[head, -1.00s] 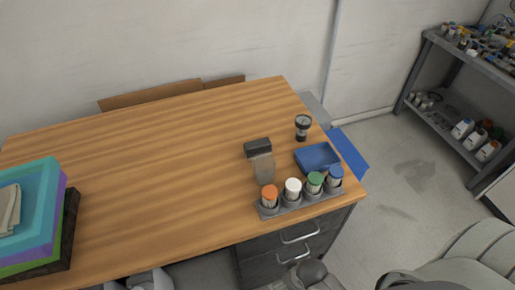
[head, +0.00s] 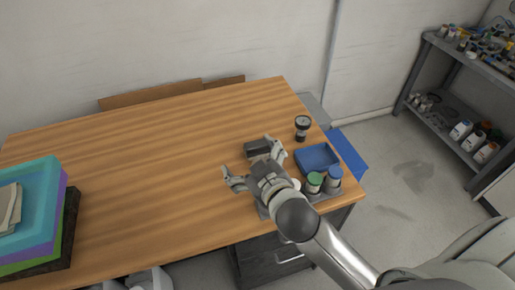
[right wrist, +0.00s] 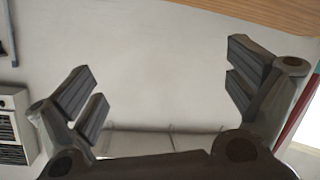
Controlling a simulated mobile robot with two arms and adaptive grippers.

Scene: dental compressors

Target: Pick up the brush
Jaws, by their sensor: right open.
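The brush (head: 257,148) lies on the wooden table, right of the middle; its dark block end shows, and its paler part is mostly hidden behind my right gripper. My right gripper (head: 250,163) is over the table with its fingers spread, one finger overlapping the brush in the head view. I cannot tell its height above the brush. In the right wrist view the open fingers (right wrist: 165,85) have nothing between them, and the brush does not show there. My left gripper is not seen.
The table's middle is clear. A shelf (head: 440,115) stands at right.

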